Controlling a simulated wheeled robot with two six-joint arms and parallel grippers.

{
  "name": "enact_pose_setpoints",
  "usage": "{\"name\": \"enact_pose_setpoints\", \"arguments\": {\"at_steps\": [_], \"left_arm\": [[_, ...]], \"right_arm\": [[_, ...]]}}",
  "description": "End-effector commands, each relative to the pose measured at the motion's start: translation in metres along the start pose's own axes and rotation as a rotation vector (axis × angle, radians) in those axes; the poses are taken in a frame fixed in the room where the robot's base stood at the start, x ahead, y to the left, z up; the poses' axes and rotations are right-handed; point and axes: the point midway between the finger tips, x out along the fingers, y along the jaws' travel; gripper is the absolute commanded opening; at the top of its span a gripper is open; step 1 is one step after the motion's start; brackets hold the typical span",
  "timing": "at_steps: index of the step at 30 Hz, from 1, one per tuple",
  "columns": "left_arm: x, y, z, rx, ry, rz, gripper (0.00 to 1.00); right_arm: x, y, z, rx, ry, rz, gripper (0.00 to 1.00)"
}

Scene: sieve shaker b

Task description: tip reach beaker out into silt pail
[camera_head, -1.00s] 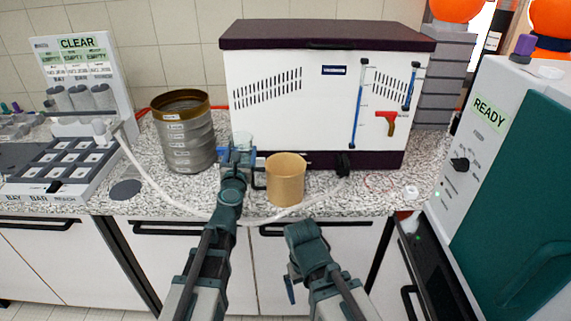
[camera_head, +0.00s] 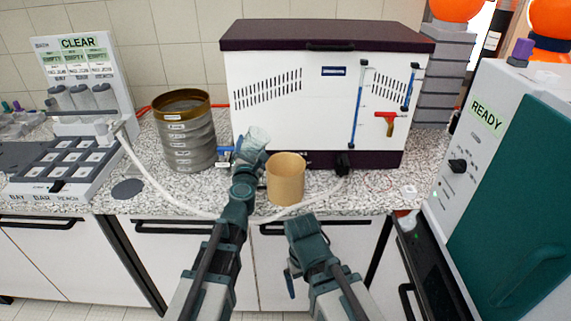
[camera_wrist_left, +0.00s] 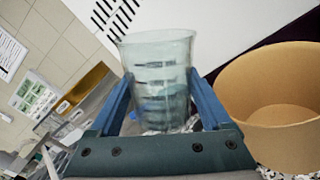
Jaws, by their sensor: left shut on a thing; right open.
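A clear beaker with dark markings (camera_wrist_left: 160,80) is held between the two blue fingers of my left gripper (camera_wrist_left: 163,105). In the head view the beaker (camera_head: 257,138) is raised above the counter and tilted, its mouth up and to the right. It looks empty or nearly so; I cannot tell its contents. A tan, open-topped pail (camera_head: 286,182) stands upright on the counter just right of my left gripper. The pail (camera_wrist_left: 275,100) is also beside the beaker in the left wrist view, apart from it. My right gripper (camera_head: 291,280) is open and empty, low in front of the counter.
A sieve stack (camera_head: 187,140) stands to the left of the pail. A white cabinet with a dark top (camera_head: 300,120) stands close behind. A pale hose (camera_head: 165,195) lies across the counter. A rack (camera_head: 50,170) is at left, and a READY machine (camera_head: 480,150) at right.

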Motion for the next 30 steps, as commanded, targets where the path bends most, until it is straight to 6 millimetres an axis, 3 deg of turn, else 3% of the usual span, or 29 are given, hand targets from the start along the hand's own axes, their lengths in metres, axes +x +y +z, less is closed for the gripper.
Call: {"name": "enact_pose_setpoints", "arguments": {"at_steps": [12, 30], "left_arm": [[0.0, -0.0124, -0.0029, 0.204, 0.0, -0.003, 0.08], [0.0001, -0.0104, 0.0001, 0.286, 0.0, -0.004, 0.08]], "right_arm": [[0.0085, -0.0008, -0.0005, 0.0, 0.0, 0.0, 1.0], [0.0048, -0.0004, -0.0003, 0.0, 0.0, 0.0, 1.0]]}}
